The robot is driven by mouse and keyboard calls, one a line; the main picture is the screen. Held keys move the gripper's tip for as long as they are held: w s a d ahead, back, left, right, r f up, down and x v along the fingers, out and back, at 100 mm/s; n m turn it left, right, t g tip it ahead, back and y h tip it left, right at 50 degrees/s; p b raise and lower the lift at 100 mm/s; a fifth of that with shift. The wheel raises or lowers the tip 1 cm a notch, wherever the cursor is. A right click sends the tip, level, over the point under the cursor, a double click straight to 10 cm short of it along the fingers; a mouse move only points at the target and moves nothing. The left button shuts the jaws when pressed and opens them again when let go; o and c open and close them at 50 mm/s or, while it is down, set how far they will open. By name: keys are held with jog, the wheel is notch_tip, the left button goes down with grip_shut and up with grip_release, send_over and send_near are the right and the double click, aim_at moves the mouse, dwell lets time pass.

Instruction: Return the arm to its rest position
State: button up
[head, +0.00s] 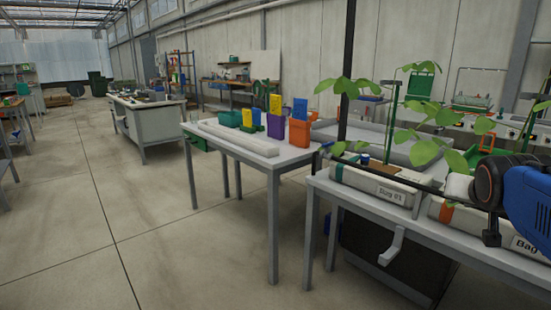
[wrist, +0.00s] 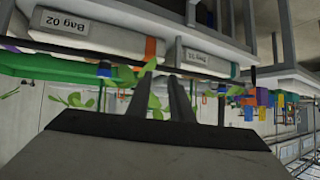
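My arm (head: 525,200), blue with a black joint, reaches in from the right edge of the head view, in front of the right end of the bag bench. My gripper (wrist: 160,83) shows in the wrist view, where the scene is upside down. Its two dark fingers stand apart with nothing held between them. Green leaves (wrist: 153,97) show behind and between the fingers; whether they touch cannot be told. The gripper's fingers cannot be made out in the head view.
Bag 01 (head: 372,188) and Bag 02 (head: 520,240) lie on the bench, with leafy plants (head: 425,150) and a dark upright post (head: 347,70) close to my arm. A table (head: 215,147) holds coloured bins (head: 299,131). The floor (head: 110,215) at left is clear.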

jog(key=s+a+f+n+g+y, duration=0.5)
jog(key=s+a+f+n, duration=0.1)
jog(key=s+a+f, duration=0.9)
jog(key=a+f, duration=0.2)
jog(key=a, duration=0.1)
jog(key=shift+a+n+y, duration=0.2)
jog(key=shift+n+y, duration=0.1)
